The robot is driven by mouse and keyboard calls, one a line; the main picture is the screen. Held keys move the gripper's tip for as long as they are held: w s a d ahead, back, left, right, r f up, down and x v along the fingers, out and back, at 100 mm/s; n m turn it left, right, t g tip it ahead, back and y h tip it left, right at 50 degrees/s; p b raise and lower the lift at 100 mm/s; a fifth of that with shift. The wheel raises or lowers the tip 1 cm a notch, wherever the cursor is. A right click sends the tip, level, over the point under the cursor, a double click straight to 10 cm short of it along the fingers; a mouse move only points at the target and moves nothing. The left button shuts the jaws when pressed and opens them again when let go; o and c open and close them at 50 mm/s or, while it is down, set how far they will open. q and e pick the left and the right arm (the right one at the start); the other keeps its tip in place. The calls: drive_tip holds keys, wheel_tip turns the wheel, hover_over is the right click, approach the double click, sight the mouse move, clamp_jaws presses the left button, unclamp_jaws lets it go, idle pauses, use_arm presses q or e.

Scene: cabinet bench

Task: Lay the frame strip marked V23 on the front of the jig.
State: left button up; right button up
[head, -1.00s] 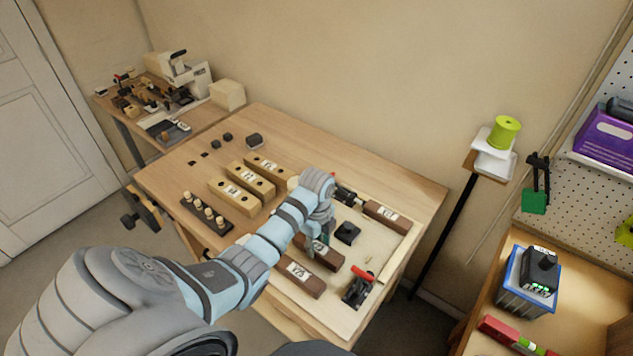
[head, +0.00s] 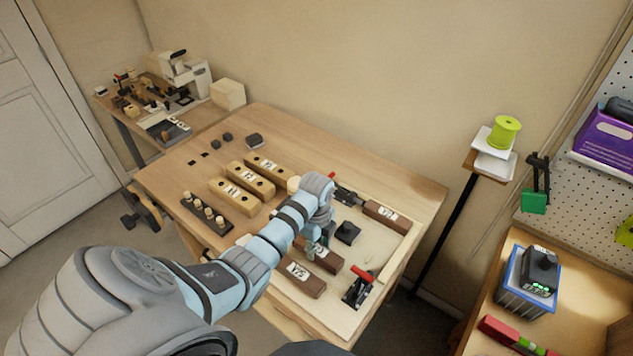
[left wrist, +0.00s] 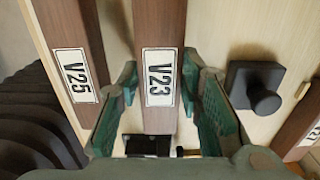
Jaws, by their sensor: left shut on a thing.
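The dark brown strip marked V23 (head: 328,260) lies on the pale board of the jig (head: 378,250), and it also shows in the left wrist view (left wrist: 160,90). My left gripper (head: 318,243) is over its far-left part, with green fingers on both sides of the strip, shut on it. I cannot tell whether the strip is lifted. A similar strip marked V25 (head: 304,280) lies beside it, nearer the front. My right gripper is not in view.
Another brown strip (head: 386,215) lies at the jig's back edge. A black knob block (head: 347,233) stands close to V23. Red-handled clamps stand at the right (head: 358,287) and back (head: 343,192). Pale wooden blocks (head: 236,197) and a peg rack (head: 206,214) occupy the bench's left.

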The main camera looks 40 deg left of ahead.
use_arm(q)
drive_tip(key=shift+f, duration=0.25)
idle(0.4)
drive_tip(key=o, duration=1.3)
drive_tip(key=shift+o, duration=0.9)
drive_tip(key=shift+r, duration=3.5)
